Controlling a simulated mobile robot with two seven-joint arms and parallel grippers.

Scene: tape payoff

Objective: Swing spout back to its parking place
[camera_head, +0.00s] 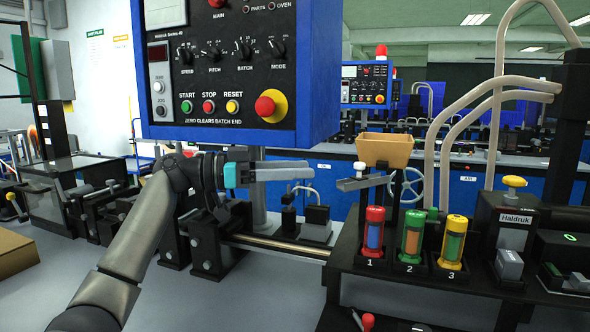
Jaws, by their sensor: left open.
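A grey trough-like spout (362,182) sticks out to the left below a tan hopper (385,149), right of the picture's middle. Its free end points toward my left gripper (309,170). My left arm comes in from the lower left, and its gripper, with a teal part near the wrist, reaches right in front of the post under the control panel. The gripper is open, and its long grey fingertips end a short way left of the spout, apart from it in the picture. I cannot tell the depth between them. My right gripper is out of view.
A blue-framed control panel (215,132) hangs above my left gripper. A steel rod (275,244) and black blocks lie below it. Red, green and yellow numbered holders (412,238) stand at the right. The grey front surface (230,300) is clear.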

